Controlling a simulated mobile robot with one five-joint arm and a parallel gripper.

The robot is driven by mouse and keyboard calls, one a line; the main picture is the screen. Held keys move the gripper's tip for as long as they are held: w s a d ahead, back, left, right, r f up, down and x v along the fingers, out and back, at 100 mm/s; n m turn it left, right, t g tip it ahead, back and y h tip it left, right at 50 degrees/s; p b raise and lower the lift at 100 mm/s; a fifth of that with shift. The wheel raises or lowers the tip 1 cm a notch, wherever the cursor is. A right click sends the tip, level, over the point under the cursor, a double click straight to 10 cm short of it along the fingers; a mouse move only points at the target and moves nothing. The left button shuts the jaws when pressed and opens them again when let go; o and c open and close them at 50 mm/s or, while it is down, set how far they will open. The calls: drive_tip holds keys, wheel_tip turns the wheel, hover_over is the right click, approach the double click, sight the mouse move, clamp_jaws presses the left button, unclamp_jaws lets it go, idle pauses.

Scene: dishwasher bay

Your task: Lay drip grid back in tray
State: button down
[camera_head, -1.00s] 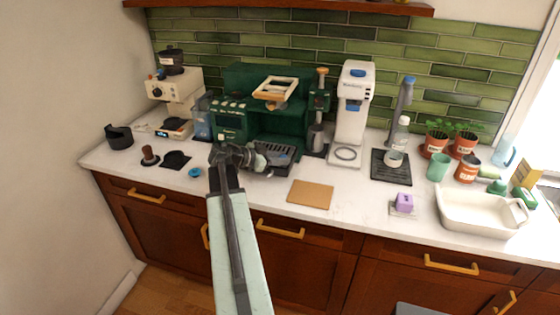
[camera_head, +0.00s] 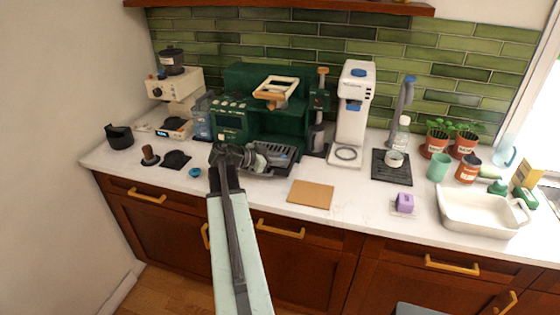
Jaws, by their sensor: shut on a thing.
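The dark slatted drip grid (camera_head: 282,153) is at the front foot of the green espresso machine (camera_head: 262,118), over the place of its drip tray (camera_head: 291,169). My gripper (camera_head: 262,160) reaches in from the front left and is shut on the grid's near left part. The jaws and wrist cover that side of the grid and much of the tray. I cannot tell whether the grid lies flat in the tray or is held slightly above it.
A tan mat (camera_head: 311,194) lies to the front right. A small blue item (camera_head: 195,172) and a black tamping mat (camera_head: 176,159) lie to the left. A white coffee maker (camera_head: 352,112) stands to the right. Counter in front of the machine is mostly clear.

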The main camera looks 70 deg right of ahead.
drive_tip(key=shift+f, duration=0.1)
drive_tip(key=c, duration=1.1)
unclamp_jaws()
drive_tip(key=p+v, duration=0.2)
drive_tip(key=v, duration=0.5)
drive_tip(key=shift+s+p, duration=0.1)
drive_tip(key=shift+p, duration=0.3)
drive_tip(key=shift+w+a+r, duration=0.2)
drive_tip(key=shift+w+a, duration=0.15)
